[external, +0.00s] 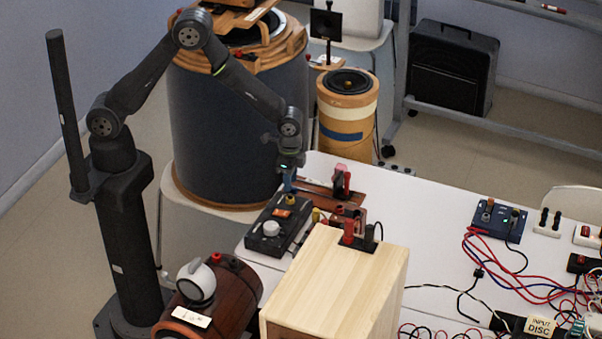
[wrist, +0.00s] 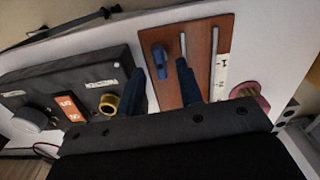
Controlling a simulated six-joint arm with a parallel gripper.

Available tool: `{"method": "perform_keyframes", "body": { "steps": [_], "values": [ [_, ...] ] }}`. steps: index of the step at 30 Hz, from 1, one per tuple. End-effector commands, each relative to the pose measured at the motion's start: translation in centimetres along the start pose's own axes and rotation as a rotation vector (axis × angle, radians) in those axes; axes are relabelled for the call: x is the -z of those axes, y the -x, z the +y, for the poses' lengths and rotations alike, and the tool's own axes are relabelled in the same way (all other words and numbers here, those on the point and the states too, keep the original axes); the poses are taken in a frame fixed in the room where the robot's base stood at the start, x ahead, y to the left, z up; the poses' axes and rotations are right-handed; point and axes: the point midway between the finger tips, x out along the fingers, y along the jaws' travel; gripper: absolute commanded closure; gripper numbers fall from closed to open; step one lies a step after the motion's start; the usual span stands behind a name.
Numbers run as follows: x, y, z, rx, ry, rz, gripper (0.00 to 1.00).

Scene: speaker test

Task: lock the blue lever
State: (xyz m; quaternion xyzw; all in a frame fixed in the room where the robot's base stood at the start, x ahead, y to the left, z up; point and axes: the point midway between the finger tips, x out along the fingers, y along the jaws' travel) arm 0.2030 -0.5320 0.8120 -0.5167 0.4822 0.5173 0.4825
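The blue lever (wrist: 159,57) stands on a reddish-brown board (wrist: 206,42) in the wrist view, near the left end of a light slot. My gripper (wrist: 160,70) has its two dark blue fingers apart, one on each side of the lever's near part in the picture. I cannot tell whether either finger touches it. In the external view my gripper (external: 289,179) points down at the left end of the board (external: 318,189). A small blue part shows under it, and I cannot tell whether that is finger or lever.
A black control box (external: 277,226) with an orange switch and white knob sits close by. A wooden box (external: 335,285) is in front. Cables (external: 500,270) lie at the right; the white table (external: 430,225) between is mostly clear.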

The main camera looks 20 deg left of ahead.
Motion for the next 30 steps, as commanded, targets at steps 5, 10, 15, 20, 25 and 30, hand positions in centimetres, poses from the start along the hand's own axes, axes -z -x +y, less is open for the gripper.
{"method": "perform_keyframes", "body": {
  "steps": [5,10,15,20,25,30],
  "values": [
    [0.0,-1.7,0.0,0.0,0.0,0.0,0.66],
    [0.0,-2.0,0.0,0.0,0.0,0.001,0.66],
    [0.0,-2.0,0.0,0.0,0.0,0.001,0.66],
    [0.0,-2.0,0.0,0.0,0.0,0.001,0.98],
    [0.0,-2.0,0.0,0.0,-0.001,0.001,1.0],
    [0.0,-2.0,0.0,0.0,-0.053,0.001,1.0]
  ]
}}
